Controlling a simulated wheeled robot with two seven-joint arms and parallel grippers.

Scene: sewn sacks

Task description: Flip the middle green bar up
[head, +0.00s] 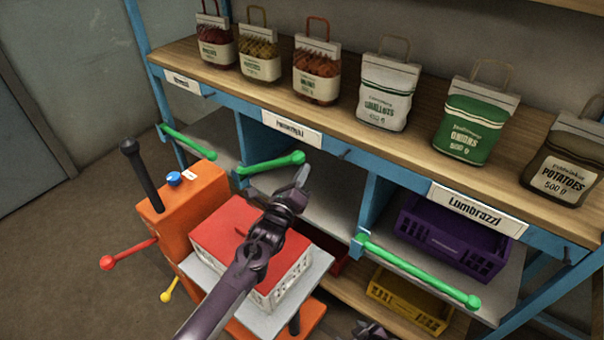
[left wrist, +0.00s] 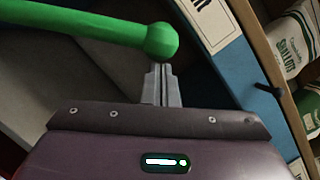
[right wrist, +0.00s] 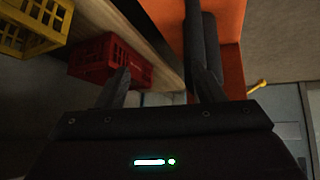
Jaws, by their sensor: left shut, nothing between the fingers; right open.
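Other green bars hang at the left bay (head: 200,143) and right bay (head: 420,271). An orange machine (head: 185,210) with a red-topped crate (head: 235,235) stands in front. Purple (head: 450,235) and yellow (head: 405,300) crates sit at right. Several sacks line the wooden top.

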